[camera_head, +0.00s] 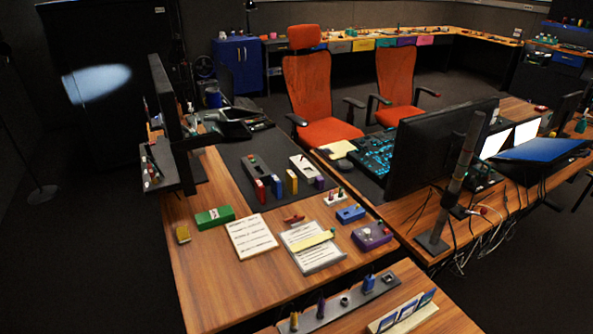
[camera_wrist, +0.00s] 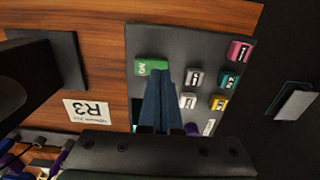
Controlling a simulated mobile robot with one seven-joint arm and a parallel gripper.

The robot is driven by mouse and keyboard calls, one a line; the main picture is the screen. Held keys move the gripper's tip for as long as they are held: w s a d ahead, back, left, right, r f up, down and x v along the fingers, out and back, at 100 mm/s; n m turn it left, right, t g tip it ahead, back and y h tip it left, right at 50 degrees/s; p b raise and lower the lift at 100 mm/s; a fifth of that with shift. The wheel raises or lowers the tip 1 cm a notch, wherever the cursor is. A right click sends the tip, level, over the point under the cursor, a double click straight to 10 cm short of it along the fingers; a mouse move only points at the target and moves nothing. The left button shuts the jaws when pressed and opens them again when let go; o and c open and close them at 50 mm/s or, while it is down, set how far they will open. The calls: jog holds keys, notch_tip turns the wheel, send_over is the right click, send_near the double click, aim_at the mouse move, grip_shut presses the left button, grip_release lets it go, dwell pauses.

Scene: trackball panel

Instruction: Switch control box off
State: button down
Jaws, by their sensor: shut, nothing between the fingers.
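In the wrist view a grey panel (camera_wrist: 190,45) lies on a wooden surface. It carries a green block (camera_wrist: 151,66), grey blocks (camera_wrist: 194,78), and pink (camera_wrist: 238,50), teal (camera_wrist: 231,79) and yellow (camera_wrist: 218,102) blocks with small labels. My gripper (camera_wrist: 162,75) is shut, with its dark blue fingers together over the panel beside the green block. The fingers hide part of the panel, and I cannot tell whether they touch it. I cannot tell which thing is the control box or its switch state. I do not make out my gripper in the head view.
In the head view the wooden desk holds a green box (camera_head: 214,217), a purple box (camera_head: 372,236) and paper sheets (camera_head: 251,237). A monitor (camera_head: 440,150) stands right, orange chairs (camera_head: 308,85) behind.

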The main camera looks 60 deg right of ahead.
notch_tip(320, 180, up, 6)
jog(key=p, duration=0.5)
jog(key=shift+f, duration=0.25)
